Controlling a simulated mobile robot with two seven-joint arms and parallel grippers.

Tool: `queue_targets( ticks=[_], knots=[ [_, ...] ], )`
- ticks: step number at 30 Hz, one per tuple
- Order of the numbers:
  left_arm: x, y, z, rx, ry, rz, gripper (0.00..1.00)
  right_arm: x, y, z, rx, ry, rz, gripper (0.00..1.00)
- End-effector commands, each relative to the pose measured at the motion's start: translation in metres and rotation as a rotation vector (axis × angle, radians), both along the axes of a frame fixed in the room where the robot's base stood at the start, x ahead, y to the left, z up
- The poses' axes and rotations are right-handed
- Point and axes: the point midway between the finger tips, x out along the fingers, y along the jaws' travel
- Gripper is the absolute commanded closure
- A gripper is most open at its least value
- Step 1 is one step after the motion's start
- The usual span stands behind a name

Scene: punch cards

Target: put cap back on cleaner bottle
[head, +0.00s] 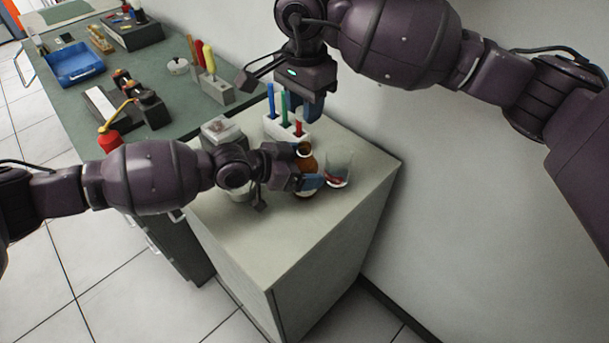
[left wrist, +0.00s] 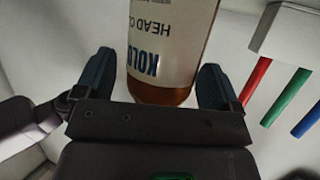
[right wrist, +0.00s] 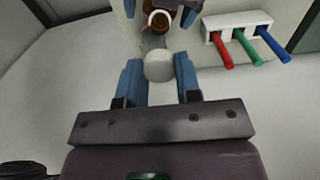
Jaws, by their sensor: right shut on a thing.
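The brown cleaner bottle (head: 305,160) with a white label stands upright on the light cabinet top. Its open mouth (right wrist: 159,20) shows in the right wrist view. My left gripper (head: 311,182) is low at the bottle. In the left wrist view its blue fingers (left wrist: 160,85) stand on both sides of the labelled bottle (left wrist: 170,50), with a gap at the left finger. My right gripper (head: 298,108) is above and behind the bottle. In the right wrist view its fingers are shut on the white round cap (right wrist: 159,66). The cap is hidden in the head view.
A white holder (head: 274,128) with blue, green and red sticks stands behind the bottle. A clear glass (head: 339,163) with something red is close on its right. A lidded container (head: 220,130) is at the left. The cabinet's front (head: 270,245) is clear.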

Motion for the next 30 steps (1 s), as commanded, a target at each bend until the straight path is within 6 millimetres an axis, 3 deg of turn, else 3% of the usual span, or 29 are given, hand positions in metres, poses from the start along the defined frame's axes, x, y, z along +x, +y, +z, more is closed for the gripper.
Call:
queue_targets(
  ticks=[2,13,19,30],
  knots=[
    [0.000,0.000,0.000,0.000,0.000,0.000,0.24,0.000,0.000,0.000,0.000,0.000,0.000,0.90],
    [0.000,0.000,0.000,0.000,0.000,0.000,0.81,0.000,0.000,0.000,0.000,0.000,0.000,0.90],
    [0.000,0.000,0.000,0.000,0.000,0.000,0.82,0.000,0.000,-0.007,-0.001,0.001,0.000,0.90],
    [0.000,0.000,0.000,0.000,0.000,0.000,0.82,0.000,0.000,-0.048,-0.001,0.000,0.000,0.90]
  ],
)
